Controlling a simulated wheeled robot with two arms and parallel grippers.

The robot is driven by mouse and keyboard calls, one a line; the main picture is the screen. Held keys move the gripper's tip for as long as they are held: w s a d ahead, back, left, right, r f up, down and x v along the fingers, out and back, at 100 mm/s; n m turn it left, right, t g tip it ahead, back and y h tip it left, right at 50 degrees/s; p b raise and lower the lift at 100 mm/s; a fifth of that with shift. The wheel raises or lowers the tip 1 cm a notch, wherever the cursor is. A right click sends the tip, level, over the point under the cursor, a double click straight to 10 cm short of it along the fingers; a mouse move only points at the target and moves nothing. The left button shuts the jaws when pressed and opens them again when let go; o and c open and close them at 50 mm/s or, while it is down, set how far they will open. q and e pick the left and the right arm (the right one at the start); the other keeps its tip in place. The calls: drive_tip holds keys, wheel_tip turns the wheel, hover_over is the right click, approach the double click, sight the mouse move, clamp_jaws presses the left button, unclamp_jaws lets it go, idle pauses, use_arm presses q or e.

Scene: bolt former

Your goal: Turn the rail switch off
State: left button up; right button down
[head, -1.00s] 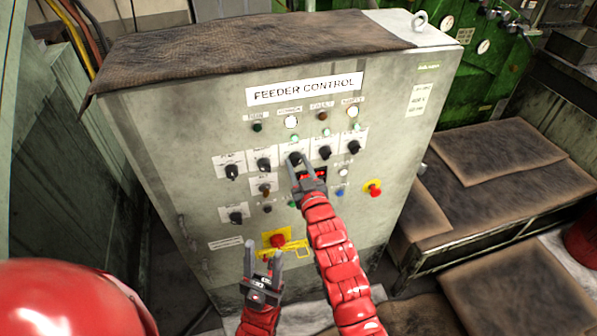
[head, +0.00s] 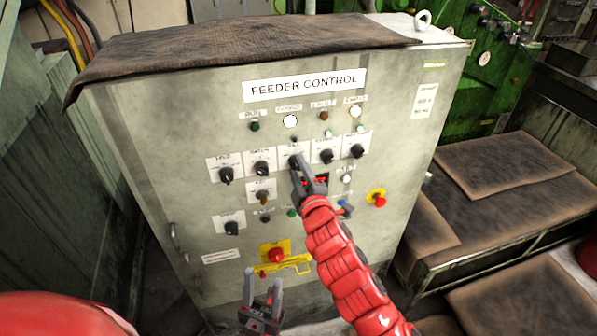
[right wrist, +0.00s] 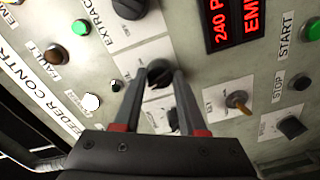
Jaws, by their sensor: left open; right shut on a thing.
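The feeder control cabinet (head: 205,105) has a row of black rotary knobs. My right gripper (head: 296,168) is shut on the middle knob of the top row, apparently the rail switch (head: 294,160). In the right wrist view, the two fingers (right wrist: 163,82) grip either side of this black knob (right wrist: 160,72). Its label is too small and partly covered to read. The small lamp just above it (right wrist: 116,86) looks dark green, unlit. My left gripper (head: 263,300) is open and empty, low in front of the cabinet.
Other knobs flank the held one closely, including a black knob (right wrist: 129,8). A red display (right wrist: 232,22) is close by. A red emergency button on yellow (head: 276,255) lies low on the panel, another (head: 377,198) at right. A bench (head: 510,170) stands right.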

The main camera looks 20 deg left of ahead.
drive_tip(key=n, duration=0.4)
drive_tip(key=shift+n+p, duration=0.3)
drive_tip(key=shift+n, duration=0.1)
idle(0.5)
drive_tip(key=shift+c, duration=2.3)
unclamp_jaws()
